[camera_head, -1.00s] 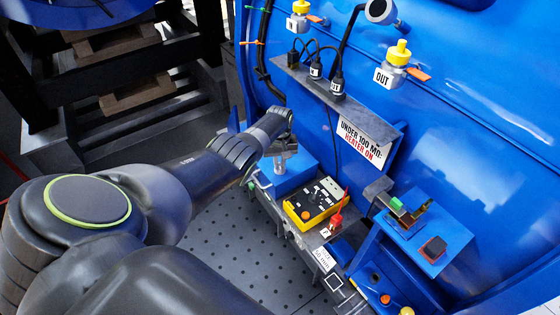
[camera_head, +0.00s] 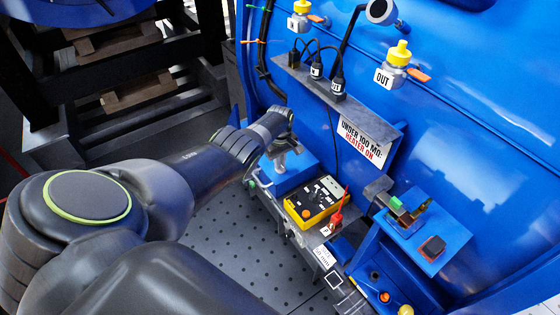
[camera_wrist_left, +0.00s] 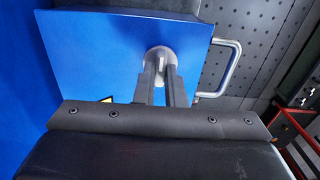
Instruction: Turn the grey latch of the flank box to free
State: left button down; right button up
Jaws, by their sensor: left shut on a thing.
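The flank box (camera_head: 296,178) is a blue box at the base of the big blue tank in the head view. In the left wrist view the box's blue top (camera_wrist_left: 100,50) fills the upper left and middle, with a silver handle (camera_wrist_left: 233,68) on its right side. The grey latch (camera_wrist_left: 160,52) is a round grey knob with a lighter bar on that top. My left gripper (camera_wrist_left: 164,75) is shut on the latch, one finger on each side of its bar. In the head view my left gripper (camera_head: 281,158) partly hides the latch. My right gripper is not in view.
A yellow and black meter (camera_head: 314,200) sits just right of the box. Cables hang from the shelf (camera_head: 345,108) above. The perforated grey floor (camera_head: 235,235) is clear.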

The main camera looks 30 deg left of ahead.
pick_arm(q)
jog(key=c, duration=1.5)
grip_release()
jog(key=shift+r, duration=0.15)
jog(key=shift+r+p, duration=0.3)
jog(key=shift+r, duration=0.95)
notch_tip(320, 180, up, 15)
jog(key=b, duration=0.1)
jog(key=shift+f+b, duration=0.2)
jog(key=shift+b, duration=0.1)
